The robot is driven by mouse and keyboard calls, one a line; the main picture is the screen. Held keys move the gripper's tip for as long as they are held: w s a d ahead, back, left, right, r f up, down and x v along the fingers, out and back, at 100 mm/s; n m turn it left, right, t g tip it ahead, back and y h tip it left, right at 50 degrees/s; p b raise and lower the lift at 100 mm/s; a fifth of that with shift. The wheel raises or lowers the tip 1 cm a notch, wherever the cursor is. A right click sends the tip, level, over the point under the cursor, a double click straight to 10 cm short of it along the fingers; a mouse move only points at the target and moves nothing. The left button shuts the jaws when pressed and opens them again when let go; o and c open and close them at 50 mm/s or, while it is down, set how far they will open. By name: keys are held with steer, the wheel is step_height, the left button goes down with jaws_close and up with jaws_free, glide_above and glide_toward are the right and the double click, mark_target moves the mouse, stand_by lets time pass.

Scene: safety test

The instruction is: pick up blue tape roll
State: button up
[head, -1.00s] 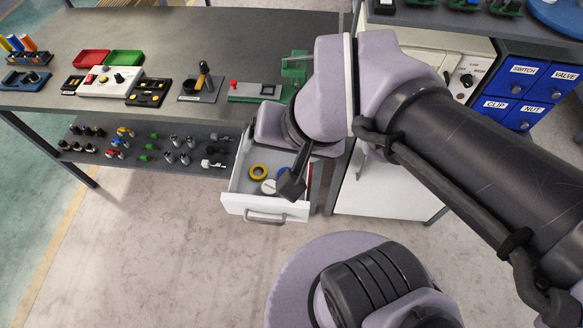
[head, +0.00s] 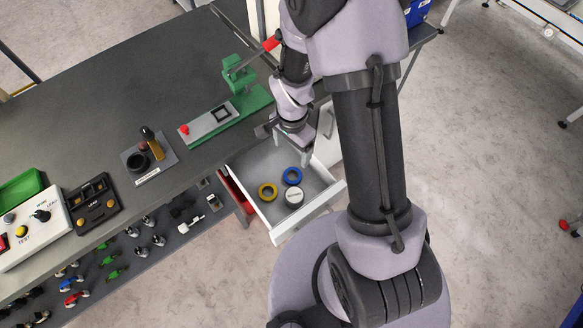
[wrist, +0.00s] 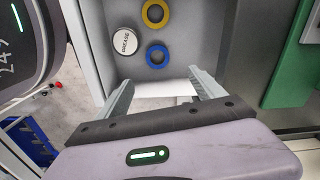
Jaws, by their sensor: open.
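The blue tape roll (head: 292,184) lies flat in an open white drawer (head: 331,193) below the bench. It also shows in the wrist view (wrist: 157,66), just beyond the gap between my fingertips. My gripper (head: 291,147) is open and empty, above the back part of the drawer and pointing down. In the wrist view its two fingers (wrist: 160,76) are spread wide, apart from the roll. A yellow tape roll (head: 267,200) and a round white tin (head: 295,197) marked GREASE (wrist: 125,41) lie beside the blue roll.
The grey bench top (head: 130,100) overhangs beside the drawer. On it stand a green press-like fixture (head: 240,75) and a black-and-grey stand (head: 148,160). A lower shelf (head: 150,262) holds several small parts. Open floor (head: 480,180) lies to the right.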

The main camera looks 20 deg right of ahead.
steer(key=b, duration=0.3)
glide_above(293, 175)
steer(key=f, duration=0.9)
steer(key=shift+w+f, duration=0.1)
steer(key=shift+w, duration=0.2)
steer(key=f+b, duration=0.1)
steer(key=f, duration=0.2)
steer(key=f+b, duration=0.1)
steer(key=shift+s+f+b, duration=0.25)
steer(key=shift+s+b, duration=0.1)
steer(key=shift+s, duration=0.05)
steer(key=shift+w+f, duration=0.1)
steer(key=shift+f, duration=0.2)
steer(key=shift+r, duration=0.15)
steer(key=shift+c, duration=0.2)
steer(key=c, duration=1.4)
